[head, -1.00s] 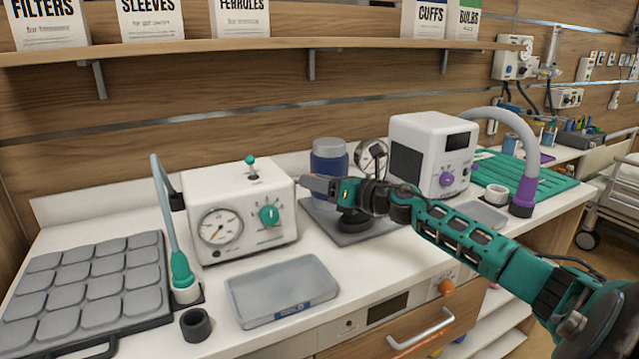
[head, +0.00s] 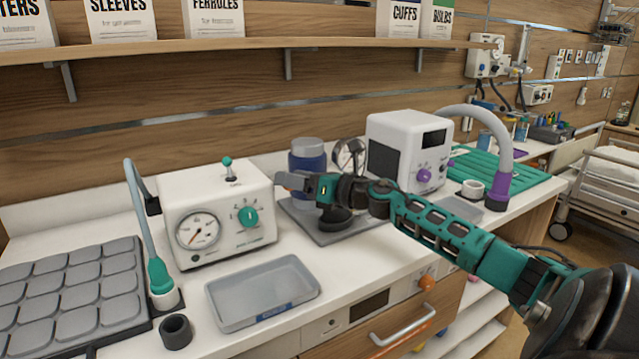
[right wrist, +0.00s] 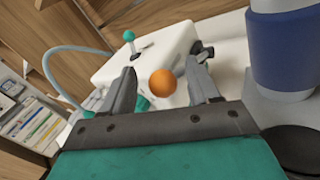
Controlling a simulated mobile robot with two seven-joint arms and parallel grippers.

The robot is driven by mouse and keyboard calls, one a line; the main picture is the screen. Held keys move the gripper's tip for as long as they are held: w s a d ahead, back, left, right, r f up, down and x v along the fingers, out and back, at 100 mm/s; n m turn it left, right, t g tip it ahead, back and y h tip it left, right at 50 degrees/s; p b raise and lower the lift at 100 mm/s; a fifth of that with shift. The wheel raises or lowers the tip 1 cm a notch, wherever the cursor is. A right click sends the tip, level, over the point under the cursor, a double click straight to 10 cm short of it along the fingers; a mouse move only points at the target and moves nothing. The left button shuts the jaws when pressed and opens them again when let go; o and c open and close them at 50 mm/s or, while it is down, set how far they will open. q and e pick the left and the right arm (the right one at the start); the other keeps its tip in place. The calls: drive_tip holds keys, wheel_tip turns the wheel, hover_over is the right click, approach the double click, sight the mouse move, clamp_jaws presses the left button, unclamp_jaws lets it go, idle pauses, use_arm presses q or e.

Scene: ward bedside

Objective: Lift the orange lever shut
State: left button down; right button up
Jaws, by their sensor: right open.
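The white box (head: 217,213) with a gauge and a green dial stands on the counter. In the right wrist view, an orange ball (right wrist: 163,83), apparently the lever's knob, shows between my right gripper's fingers, in front of the box (right wrist: 150,55). I cannot tell whether the fingers touch it. The lever's stem is hidden, and in the head view my gripper covers this spot. My right gripper (head: 283,181) is open at the box's right side; its fingers also show in the wrist view (right wrist: 163,88). My left gripper is out of view.
A blue jar (head: 307,160) stands close behind my right gripper, on a grey plate (head: 368,224). A clear tray (head: 262,292) lies in front of the box. A green-based hose (head: 160,278) stands at its left. An orange knob (head: 427,283) is on the counter front.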

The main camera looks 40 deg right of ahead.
drive_tip(key=v, duration=1.2)
drive_tip(key=shift+s+b, duration=0.2)
drive_tip(key=shift+b, duration=0.15)
idle(0.4)
